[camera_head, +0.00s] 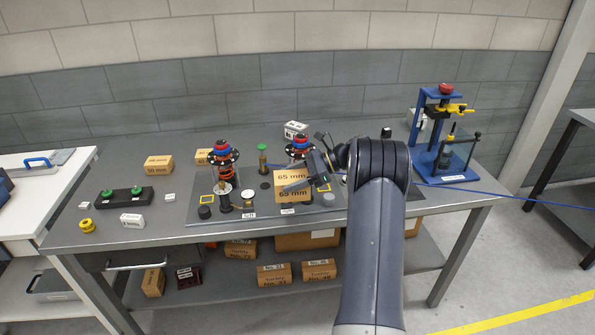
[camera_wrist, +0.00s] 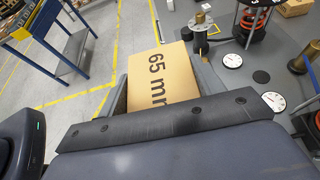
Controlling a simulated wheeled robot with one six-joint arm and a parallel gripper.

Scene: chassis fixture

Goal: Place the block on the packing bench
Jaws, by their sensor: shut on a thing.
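The block is a tan box printed "65 mm" (camera_head: 293,190). It is in my gripper (camera_head: 306,180), which is shut on it, near the front middle of the grey bench in the head view. In the wrist view the block (camera_wrist: 162,76) sits between the jaws, its "65 mm" face toward the camera. Whether its underside touches the bench cannot be told. The grey bench (camera_head: 160,222) carries fixtures and small parts. I cannot tell from the frames which surface is the packing bench.
Spring fixtures with red and blue tops (camera_head: 222,155) stand behind and left of the block. A blue press (camera_head: 443,140) stands at the right. A white table (camera_head: 35,200) is at the far left. In the wrist view a blue-framed table (camera_wrist: 45,25) stands across open floor.

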